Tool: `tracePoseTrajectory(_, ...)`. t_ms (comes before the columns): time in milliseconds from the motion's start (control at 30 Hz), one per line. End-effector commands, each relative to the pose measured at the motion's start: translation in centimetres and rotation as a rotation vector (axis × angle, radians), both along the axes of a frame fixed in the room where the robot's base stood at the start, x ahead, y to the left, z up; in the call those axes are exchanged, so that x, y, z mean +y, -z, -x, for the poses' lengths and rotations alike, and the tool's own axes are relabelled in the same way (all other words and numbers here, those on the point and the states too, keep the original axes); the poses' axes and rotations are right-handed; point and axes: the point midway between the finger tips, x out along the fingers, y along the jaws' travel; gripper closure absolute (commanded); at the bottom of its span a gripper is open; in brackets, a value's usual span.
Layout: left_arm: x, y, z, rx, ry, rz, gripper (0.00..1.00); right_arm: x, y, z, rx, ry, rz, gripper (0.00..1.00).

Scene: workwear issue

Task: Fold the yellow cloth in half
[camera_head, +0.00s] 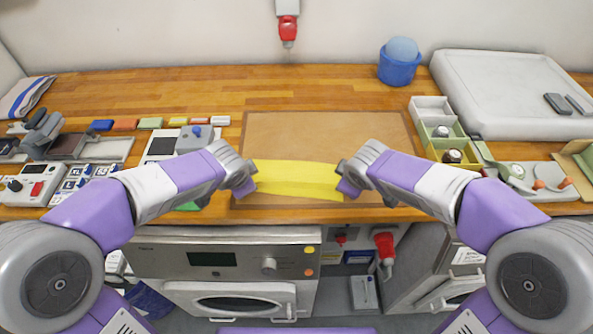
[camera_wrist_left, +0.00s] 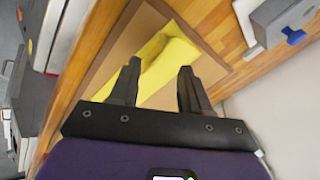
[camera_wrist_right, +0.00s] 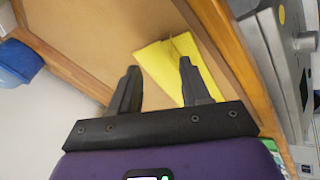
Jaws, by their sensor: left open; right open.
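The yellow cloth (camera_head: 298,180) lies as a long narrow strip on the brown mat (camera_head: 320,126), near the counter's front edge. My left gripper (camera_head: 250,180) is at the cloth's left end and my right gripper (camera_head: 345,180) at its right end. In the left wrist view the open fingers (camera_wrist_left: 158,85) have the cloth (camera_wrist_left: 168,52) beyond and between them. In the right wrist view the open fingers (camera_wrist_right: 158,82) have the cloth (camera_wrist_right: 165,65) beyond and between them. My grippers partly hide both cloth ends in the head view. I cannot tell whether the fingers touch it.
A blue bucket (camera_head: 399,66) and a large pale board (camera_head: 510,90) stand at the back right. Small trays (camera_head: 431,107) stand right of the mat. Labelled boxes and devices crowd the left side. A machine (camera_head: 225,262) is below the counter. The mat's back part is clear.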

Motion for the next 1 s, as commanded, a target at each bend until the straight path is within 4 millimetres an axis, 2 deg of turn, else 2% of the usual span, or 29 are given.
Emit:
tracePoseTrajectory(100, 0.0, -1.6, 1.2, -0.004, 0.000, 0.001, 0.53, 0.1, -1.7, 1.2, -0.005, -0.002, -0.002, 0.53)
tracePoseTrajectory(267, 0.0, -3.2, 2.5, -0.003, 0.000, 0.001, 0.53, 0.1, -3.3, 2.5, -0.004, -0.002, -0.002, 0.53)
tracePoseTrajectory(567, 0.0, -3.6, 2.9, 0.000, 0.001, 0.000, 0.53, 0.0, -3.6, 2.8, -0.001, -0.001, 0.000, 0.53)
tracePoseTrajectory(733, -0.1, -3.5, 2.5, 0.000, 0.010, 0.001, 0.78, 0.2, -3.5, 2.5, -0.003, -0.012, -0.001, 0.78)
tracePoseTrajectory(867, -0.6, -3.2, 1.1, -0.007, 0.054, 0.004, 0.98, 1.0, -3.2, 1.1, -0.009, -0.055, -0.005, 0.98)
tracePoseTrajectory(1000, -1.3, -2.7, -1.3, -0.019, 0.132, 0.010, 1.00, 2.3, -2.8, -1.4, -0.020, -0.133, -0.011, 1.00)
